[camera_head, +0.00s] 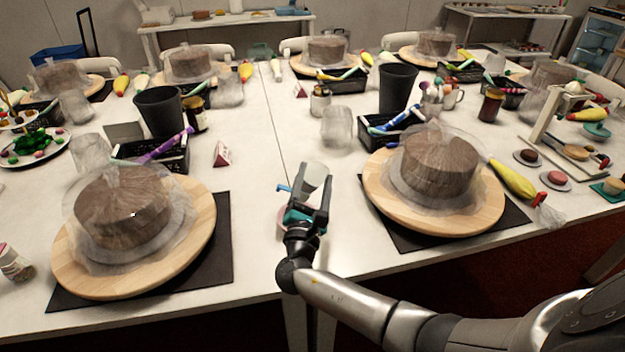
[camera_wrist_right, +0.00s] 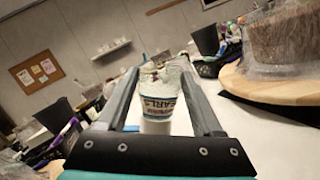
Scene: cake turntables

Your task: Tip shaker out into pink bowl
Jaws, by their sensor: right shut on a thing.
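The shaker (camera_head: 315,178) is a small pale jar between the fingers of my right gripper (camera_head: 314,190). In the right wrist view the shaker (camera_wrist_right: 160,95) shows a label reading "PEARLS" and stands between both fingers (camera_wrist_right: 163,90). My right gripper is shut on it and holds it in the gap between the two cake boards. The pink bowl (camera_head: 283,217) lies below and behind my right gripper, which hides most of it; only a piece of its rim shows. What the bowl holds is hidden. My left gripper is not in view.
Chocolate cakes under clear wrap stand on wooden turntables to the left (camera_head: 208,232) and right (camera_head: 490,205). Black trays (camera_head: 165,160), dark cups (camera_head: 398,90) and a clear jar (camera_head: 337,128) stand behind. A yellow piping bag (camera_head: 512,180) lies at right. The table's front edge is close.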

